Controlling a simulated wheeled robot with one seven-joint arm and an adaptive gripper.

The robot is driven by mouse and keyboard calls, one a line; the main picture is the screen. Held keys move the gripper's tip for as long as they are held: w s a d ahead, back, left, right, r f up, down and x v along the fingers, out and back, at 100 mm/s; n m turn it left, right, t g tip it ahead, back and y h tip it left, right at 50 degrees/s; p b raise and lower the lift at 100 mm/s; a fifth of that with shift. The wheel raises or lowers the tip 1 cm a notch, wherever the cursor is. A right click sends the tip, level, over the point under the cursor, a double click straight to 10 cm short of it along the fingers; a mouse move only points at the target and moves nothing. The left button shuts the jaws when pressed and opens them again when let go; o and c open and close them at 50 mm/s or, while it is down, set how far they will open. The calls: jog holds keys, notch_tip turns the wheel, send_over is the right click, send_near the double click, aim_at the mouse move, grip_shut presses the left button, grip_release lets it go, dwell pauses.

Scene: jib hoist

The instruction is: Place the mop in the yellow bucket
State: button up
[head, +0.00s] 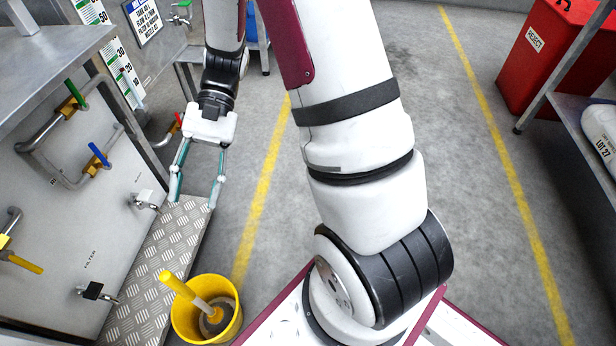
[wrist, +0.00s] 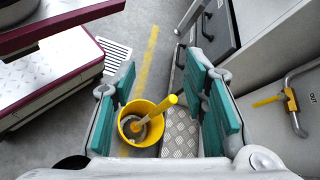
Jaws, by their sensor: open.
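The yellow bucket (head: 234,326) stands at the bottom left in the head view, beside the end of a metal tread-plate step. The mop (head: 177,285) has a thick yellow grip and a paler shaft. Its grey round head is inside the bucket, and the handle leans out over the rim to the upper left. My gripper (head: 194,204) is open and empty, above the step and apart from the mop. In the wrist view, the bucket (wrist: 123,125) and the mop handle (wrist: 164,106) show between the two teal-padded fingers (wrist: 160,65).
The tread-plate step (head: 160,245) runs along a grey panel (head: 75,210) with several valves and coloured handles. A red reject bin (head: 545,60) and a shelf stand at the right. The grey floor with yellow lines is clear between them.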

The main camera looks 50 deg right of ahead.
jog(key=s+d+r+n+t+h, duration=0.3)
jog(key=s+r+h, duration=0.2)
jog(key=s, duration=0.4)
jog(key=s+d+r+n+t+h, duration=0.3)
jog(key=s+r+h, duration=0.2)
jog(key=s+r, duration=0.3)
jog(key=shift+s, duration=1.2)
jog(key=shift+d, duration=0.1)
notch_tip(320, 180, up, 35)
jog(key=t+p, duration=0.4)
jog(key=p, duration=2.9)
jog(key=shift+d+n, duration=0.2)
jog(key=shift+n, duration=0.2)
